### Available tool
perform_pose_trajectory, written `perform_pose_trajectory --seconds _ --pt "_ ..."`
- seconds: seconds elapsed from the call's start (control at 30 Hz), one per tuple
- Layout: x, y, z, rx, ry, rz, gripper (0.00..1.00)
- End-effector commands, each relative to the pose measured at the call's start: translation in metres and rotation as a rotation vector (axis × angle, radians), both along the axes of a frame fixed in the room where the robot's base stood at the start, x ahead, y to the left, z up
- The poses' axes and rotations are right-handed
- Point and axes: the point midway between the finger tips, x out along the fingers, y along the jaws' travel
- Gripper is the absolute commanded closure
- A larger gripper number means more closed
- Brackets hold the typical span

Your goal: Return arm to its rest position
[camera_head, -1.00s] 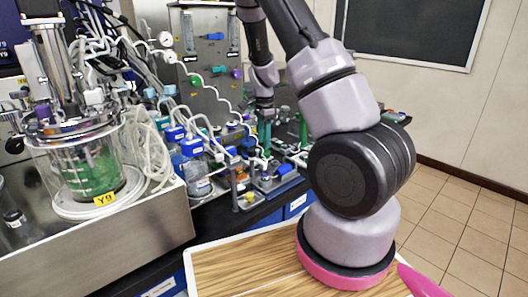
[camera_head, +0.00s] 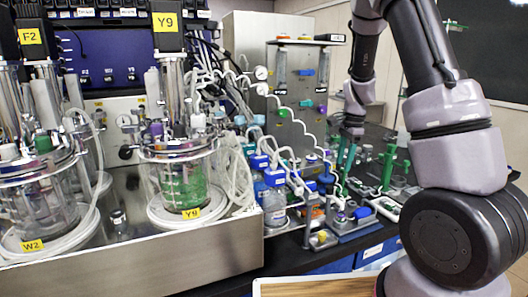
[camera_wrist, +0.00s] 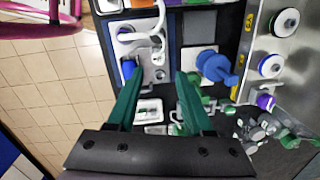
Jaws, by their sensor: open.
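My arm comes down from the top right of the head view and bends over the bench. My gripper (camera_head: 346,158) has green fingers that point down above the small equipment on the bench. In the wrist view, the two green fingers of my gripper (camera_wrist: 158,88) stand well apart with nothing held between them. Small white trays (camera_wrist: 148,110) and a blue round part (camera_wrist: 215,67) lie on the bench below. My upper arm hides part of the right side of the head view.
Bioreactor Y9 (camera_head: 184,187) with green liquid and bioreactor W2 (camera_head: 40,195) stand on a steel base (camera_head: 160,262) at left. Blue-capped bottles (camera_head: 275,205) and tubing crowd the bench beside them. Green upright parts (camera_head: 388,165) stand right of my gripper. Tiled floor (camera_wrist: 45,85) shows left in the wrist view.

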Motion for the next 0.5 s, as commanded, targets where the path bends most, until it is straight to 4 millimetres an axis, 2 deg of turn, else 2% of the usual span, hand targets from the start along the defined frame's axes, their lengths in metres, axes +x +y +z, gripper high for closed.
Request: perform_pose_trajectory --seconds 0.03,0.2,0.37,0.5 --pt "-0.007 0.004 0.022 0.029 -0.036 0.037 0.49" --pt "-0.039 0.022 0.089 0.092 -0.154 0.209 0.49" --pt "-0.077 0.034 0.145 0.101 -0.277 0.381 0.49" --pt "-0.116 0.043 0.186 0.068 -0.387 0.534 0.49"
